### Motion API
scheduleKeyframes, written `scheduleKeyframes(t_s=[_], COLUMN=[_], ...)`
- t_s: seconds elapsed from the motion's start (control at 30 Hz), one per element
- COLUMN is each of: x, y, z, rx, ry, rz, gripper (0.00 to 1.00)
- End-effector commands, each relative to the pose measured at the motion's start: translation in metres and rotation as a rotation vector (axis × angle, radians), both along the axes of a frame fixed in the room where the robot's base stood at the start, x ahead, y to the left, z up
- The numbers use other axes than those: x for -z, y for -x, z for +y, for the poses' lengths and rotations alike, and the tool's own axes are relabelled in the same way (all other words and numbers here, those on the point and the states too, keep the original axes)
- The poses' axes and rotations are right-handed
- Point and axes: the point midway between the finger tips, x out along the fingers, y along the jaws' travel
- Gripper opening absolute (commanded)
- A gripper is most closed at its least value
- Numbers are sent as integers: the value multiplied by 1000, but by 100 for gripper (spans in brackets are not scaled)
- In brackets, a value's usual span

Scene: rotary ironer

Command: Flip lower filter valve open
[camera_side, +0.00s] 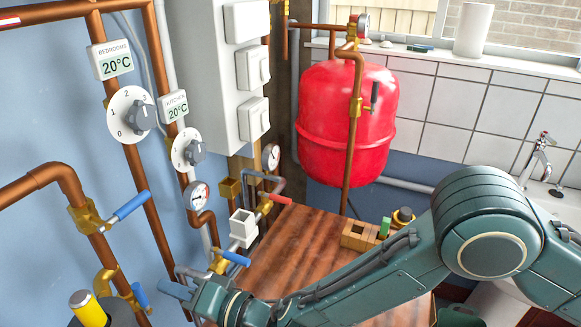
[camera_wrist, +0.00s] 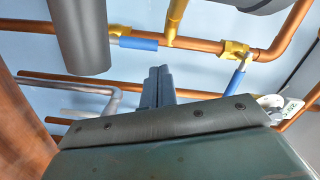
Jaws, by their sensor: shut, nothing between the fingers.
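The lower filter valve has a blue handle (camera_side: 140,295) at the lower left of the side view, on a copper pipe beside the black filter with a yellow cap (camera_side: 91,310). In the wrist view this blue handle (camera_wrist: 138,43) lies along the pipe, next to its brass body (camera_wrist: 118,33). The upper valve's blue handle (camera_side: 131,205) sticks out across the pipe; it also shows in the wrist view (camera_wrist: 237,78). My gripper (camera_side: 168,288) is shut and empty, just right of the lower handle. In the wrist view its fingertips (camera_wrist: 158,71) show a small gap below the handle.
A dark grey cylinder (camera_wrist: 80,32) hangs left of the fingers in the wrist view. Another blue-handled valve (camera_side: 235,258) and pipes stand close to my wrist. The wooden worktop (camera_side: 290,250) and red tank (camera_side: 345,115) lie behind.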

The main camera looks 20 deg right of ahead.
Motion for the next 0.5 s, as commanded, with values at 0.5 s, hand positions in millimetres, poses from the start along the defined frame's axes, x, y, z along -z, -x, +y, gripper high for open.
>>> scheduleKeyframes(t_s=[0.5], x=[-3], y=[33], z=[-37], rx=[0], ry=[-1], rz=[-1], gripper=[0])
